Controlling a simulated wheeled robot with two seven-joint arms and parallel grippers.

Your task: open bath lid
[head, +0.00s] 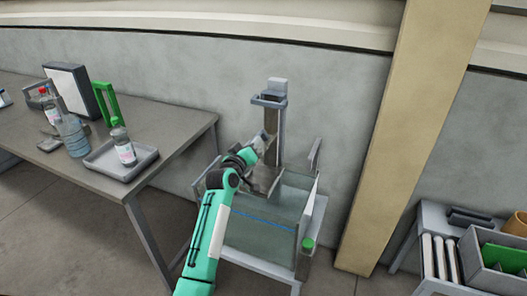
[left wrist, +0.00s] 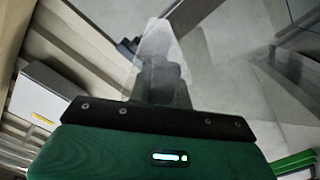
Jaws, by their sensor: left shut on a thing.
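The bath (head: 262,240) is a see-through tank in a pale grey frame, with a blue line across its front wall. My left gripper (head: 264,172) is over its back left part, in front of a grey post (head: 275,115). It is shut on a grey piece that looks like part of the bath lid (head: 262,185); my wrist and fingers hide much of it. In the left wrist view my gripper (left wrist: 160,65) shows as pale, see-through finger shapes, and the held part is not clear there. My right gripper is not in view.
A table (head: 150,188) at the left bears a grey tray (head: 100,165) with a bottle, more bottles and a green-handled item. A beige pillar (head: 415,120) stands right of the bath. A low bench with bins (head: 480,270) is at the far right.

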